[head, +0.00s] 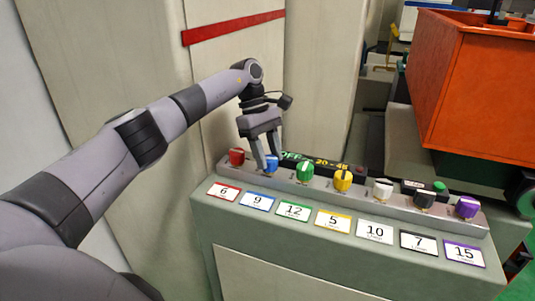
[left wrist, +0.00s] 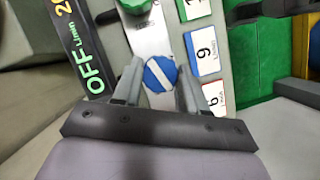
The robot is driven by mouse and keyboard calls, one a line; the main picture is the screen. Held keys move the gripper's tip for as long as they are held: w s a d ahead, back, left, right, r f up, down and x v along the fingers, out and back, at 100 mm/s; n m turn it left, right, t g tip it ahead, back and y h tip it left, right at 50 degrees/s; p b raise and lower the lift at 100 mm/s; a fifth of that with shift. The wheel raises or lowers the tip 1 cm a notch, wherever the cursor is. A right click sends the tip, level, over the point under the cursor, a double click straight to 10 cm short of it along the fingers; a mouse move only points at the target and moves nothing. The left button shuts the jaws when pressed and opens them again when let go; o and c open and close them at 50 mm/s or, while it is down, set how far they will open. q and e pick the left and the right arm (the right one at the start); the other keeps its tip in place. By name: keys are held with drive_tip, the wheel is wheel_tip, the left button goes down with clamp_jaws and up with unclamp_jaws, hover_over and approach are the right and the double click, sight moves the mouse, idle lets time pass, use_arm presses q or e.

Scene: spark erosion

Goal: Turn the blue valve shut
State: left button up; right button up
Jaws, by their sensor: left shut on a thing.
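The blue valve (head: 271,162) is a small round knob with a white bar, second from the left in a row of coloured knobs on a metal rail. My left gripper (head: 265,160) reaches down onto it from above, shut on it with one finger on either side. In the left wrist view the blue valve (left wrist: 160,74) sits between the fingertips, its white bar slanting across the face. A label reading 9 (head: 257,201) lies in front of it. My right gripper is not in view.
Close neighbours are a red knob (head: 236,157) on the left and a green knob (head: 305,171) on the right. Yellow, white, black and purple knobs follow. A dark display (head: 325,162) runs behind the row. A large orange bin (head: 475,95) stands at the right.

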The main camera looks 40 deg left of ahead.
use_arm(q)
drive_tip(key=shift+w+m+g+y, duration=0.1)
drive_tip(key=shift+m+g+y, duration=0.35)
drive_tip(key=shift+m, duration=1.35)
drive_tip(key=shift+r+g, duration=0.1)
drive_tip(key=shift+g, duration=0.15)
drive_tip(key=o, duration=1.1)
drive_tip(key=shift+c, duration=0.2)
drive_tip(key=shift+h, duration=0.25)
